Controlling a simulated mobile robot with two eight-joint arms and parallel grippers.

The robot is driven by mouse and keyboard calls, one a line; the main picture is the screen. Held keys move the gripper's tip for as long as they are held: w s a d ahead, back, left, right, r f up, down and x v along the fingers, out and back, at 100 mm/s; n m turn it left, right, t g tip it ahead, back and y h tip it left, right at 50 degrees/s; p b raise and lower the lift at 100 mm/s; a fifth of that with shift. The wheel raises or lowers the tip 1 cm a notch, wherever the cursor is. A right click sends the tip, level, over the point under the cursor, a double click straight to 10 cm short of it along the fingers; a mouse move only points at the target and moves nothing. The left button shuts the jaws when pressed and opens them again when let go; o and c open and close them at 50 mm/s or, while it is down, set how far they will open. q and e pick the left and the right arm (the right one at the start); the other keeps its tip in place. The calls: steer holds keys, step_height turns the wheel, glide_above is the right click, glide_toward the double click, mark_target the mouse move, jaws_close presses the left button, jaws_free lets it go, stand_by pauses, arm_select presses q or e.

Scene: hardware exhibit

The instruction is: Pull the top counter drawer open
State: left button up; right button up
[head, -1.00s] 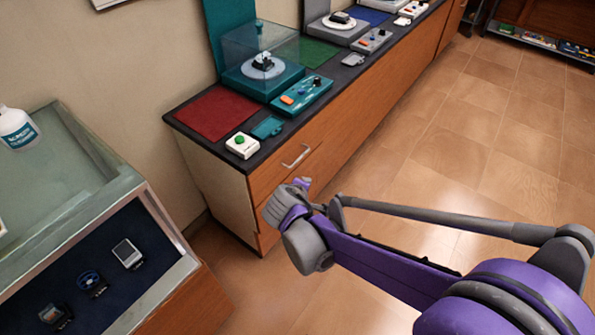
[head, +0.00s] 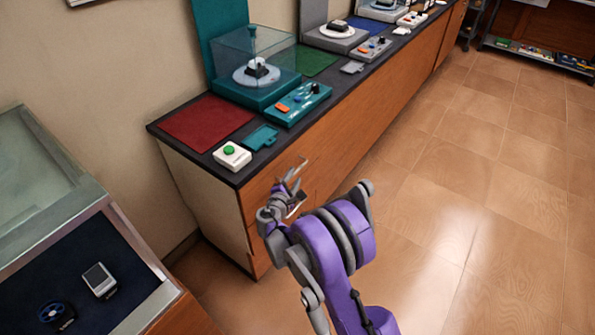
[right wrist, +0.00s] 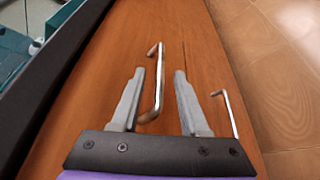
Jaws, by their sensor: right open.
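The top counter drawer (head: 254,196) is a wooden front just under the dark countertop and looks closed. Its metal bar handle (right wrist: 158,88) shows clearly in the right wrist view. My right gripper (right wrist: 160,72) is open, with one grey finger on each side of that handle. I cannot tell whether either finger touches it. In the head view my right gripper (head: 292,184) is in front of the drawer and partly hides the handle. My left gripper is not in view.
A lower handle (right wrist: 230,112) lies right of my right finger. On the countertop (head: 278,150) are a white box with a green button (head: 232,156), a red mat (head: 206,122) and a teal control panel (head: 297,104). A glass display case (head: 60,215) stands left; open floor lies right.

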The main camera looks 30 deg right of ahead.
mark_target(298, 168)
steer(key=x, duration=0.5)
steer(key=shift+d, duration=0.1)
jaws_close()
stand_by(1.3)
